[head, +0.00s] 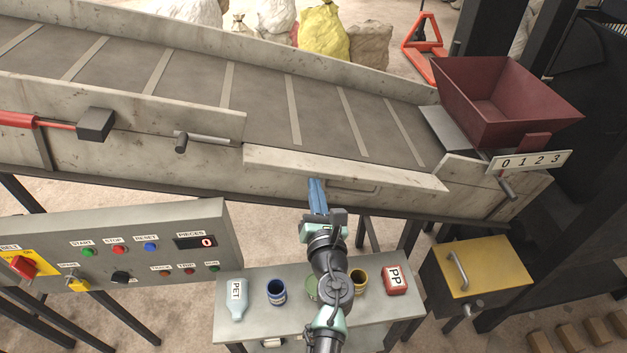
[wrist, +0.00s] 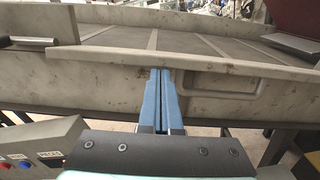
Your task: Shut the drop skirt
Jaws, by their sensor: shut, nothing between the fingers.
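The drop skirt (head: 390,178) is a pale, worn panel in the near side wall of the belt. It hangs lowered, its upper edge below the neighbouring wall, so the belt shows over it. Its handle (head: 352,187) is on the outer face; in the wrist view the skirt (wrist: 205,59) has a handle recess (wrist: 228,80) right of centre. My gripper (head: 316,184) is shut and empty. Its blue fingers (wrist: 160,72) point at the skirt's outer face, left of the handle. I cannot tell whether they touch it. A bolt-like latch (head: 205,137) sits left of the skirt.
A control panel (head: 130,250) stands at left, near my arm. A bench (head: 245,325) below holds a PET bottle (head: 237,298), cups and a PP box (head: 395,280). A red hopper (head: 515,110) and a yellow-lidded box (head: 480,265) are at right. The belt (head: 265,105) is empty.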

